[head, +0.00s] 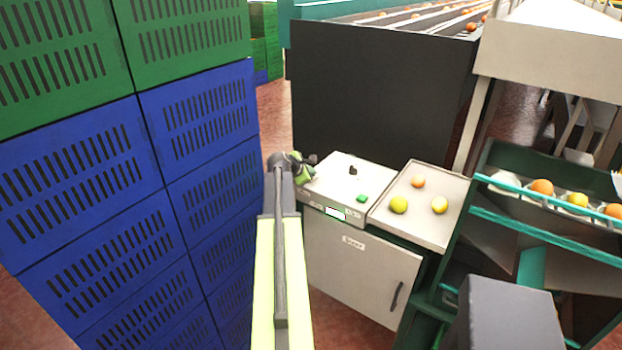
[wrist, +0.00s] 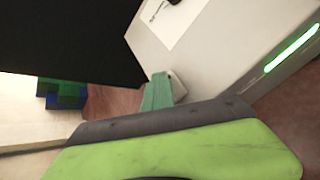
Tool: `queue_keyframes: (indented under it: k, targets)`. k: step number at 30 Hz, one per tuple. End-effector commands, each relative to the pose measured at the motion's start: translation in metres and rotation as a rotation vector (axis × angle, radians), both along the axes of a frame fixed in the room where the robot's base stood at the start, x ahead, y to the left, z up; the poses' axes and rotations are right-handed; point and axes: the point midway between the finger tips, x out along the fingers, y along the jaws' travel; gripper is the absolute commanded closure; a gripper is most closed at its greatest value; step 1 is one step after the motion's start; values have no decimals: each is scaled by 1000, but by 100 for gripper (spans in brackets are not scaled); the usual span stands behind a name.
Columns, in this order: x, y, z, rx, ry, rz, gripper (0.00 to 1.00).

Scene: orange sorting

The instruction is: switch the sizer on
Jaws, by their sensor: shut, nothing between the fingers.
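A pale control cabinet (head: 360,265) stands in the middle of the head view, its front label too small to read surely. Its top panel (head: 335,185) carries a small black knob or lever (head: 353,170) and a green button (head: 362,198). A lit display (head: 335,213) is on the front edge; a bright green strip (wrist: 292,50) shows in the wrist view. My gripper (head: 304,167) is shut and empty at the panel's left edge, left of the knob and button. Whether the gripper touches the panel is unclear.
Stacked blue crates (head: 205,115) and green crates (head: 185,30) stand close on the left. A dark machine wall (head: 375,90) rises behind the cabinet, with oranges on rollers above. A tray (head: 430,225) with 3 fruits adjoins the cabinet on the right, beside a teal rack (head: 540,228).

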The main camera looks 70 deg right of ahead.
Motion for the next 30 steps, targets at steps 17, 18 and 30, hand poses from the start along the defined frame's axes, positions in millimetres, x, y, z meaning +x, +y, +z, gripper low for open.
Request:
queue_keyframes:
  k: [17,18,30]
  targets:
    - [2,2,13,1,-1,1,100]
    - [2,2,13,1,-1,1,100]
    - [3,6,44,1,-1,1,100]
